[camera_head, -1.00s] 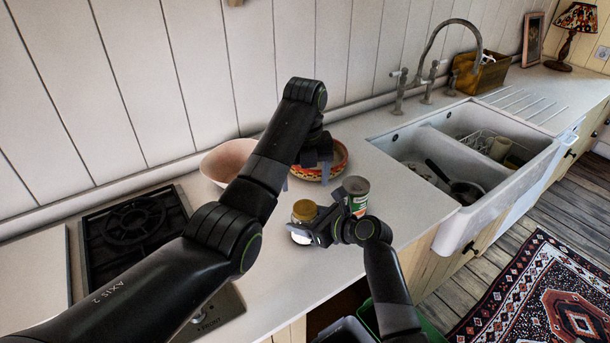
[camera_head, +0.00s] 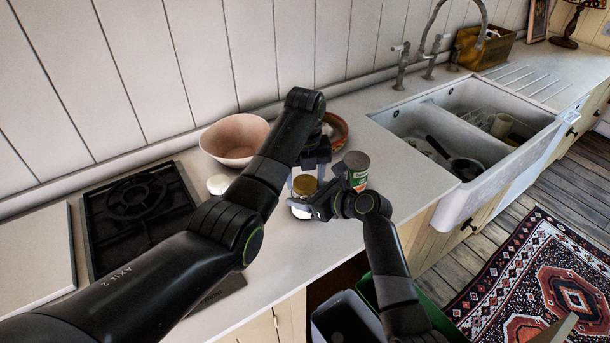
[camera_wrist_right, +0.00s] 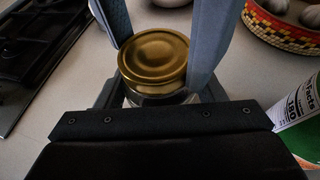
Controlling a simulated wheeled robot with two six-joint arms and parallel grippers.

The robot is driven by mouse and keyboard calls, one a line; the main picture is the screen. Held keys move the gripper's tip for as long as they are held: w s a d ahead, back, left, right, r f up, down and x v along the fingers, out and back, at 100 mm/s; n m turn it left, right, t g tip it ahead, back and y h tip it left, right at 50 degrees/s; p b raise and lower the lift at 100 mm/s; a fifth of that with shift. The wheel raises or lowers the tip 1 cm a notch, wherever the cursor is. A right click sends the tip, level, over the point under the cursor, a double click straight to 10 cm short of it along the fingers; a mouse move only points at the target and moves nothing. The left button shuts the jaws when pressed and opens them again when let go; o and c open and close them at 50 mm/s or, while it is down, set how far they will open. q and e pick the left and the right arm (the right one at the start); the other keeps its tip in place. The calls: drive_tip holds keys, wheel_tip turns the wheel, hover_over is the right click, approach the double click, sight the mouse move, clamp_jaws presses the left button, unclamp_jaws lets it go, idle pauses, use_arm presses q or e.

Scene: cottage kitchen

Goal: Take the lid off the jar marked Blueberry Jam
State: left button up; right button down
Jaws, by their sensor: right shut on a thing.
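A small jar with a gold lid (camera_head: 304,185) stands on the counter; the lid also fills the middle of the right wrist view (camera_wrist_right: 153,54). Its label cannot be read. My right gripper (camera_head: 318,208) is shut on the jar's body below the lid, from the right side. My left gripper (camera_head: 316,175) is above and behind the jar, fingers pointing down and spread. In the right wrist view its blue-grey fingers show on either side of the lid. Whether they touch the lid I cannot tell.
A green and white can (camera_head: 356,168) stands close right of the jar. The hob (camera_head: 140,215) is at left, the sink (camera_head: 480,150) at right.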

use_arm(q)
drive_tip(key=c, duration=0.6)
drive_tip(key=n, duration=0.6)
drive_tip(key=shift+n, duration=0.3)
drive_tip(key=n, duration=0.7)
drive_tip(key=shift+n, duration=0.4)
drive_tip(key=n, duration=0.4)
drive_tip(key=shift+n, duration=0.3)
drive_tip(key=n, duration=0.3)
drive_tip(key=shift+r, duration=0.1)
drive_tip(key=n, duration=2)
drive_tip(key=shift+n, duration=0.3)
drive_tip(key=n, duration=0.6)
drive_tip(key=shift+r, duration=0.1)
drive_tip(key=n, duration=0.5)
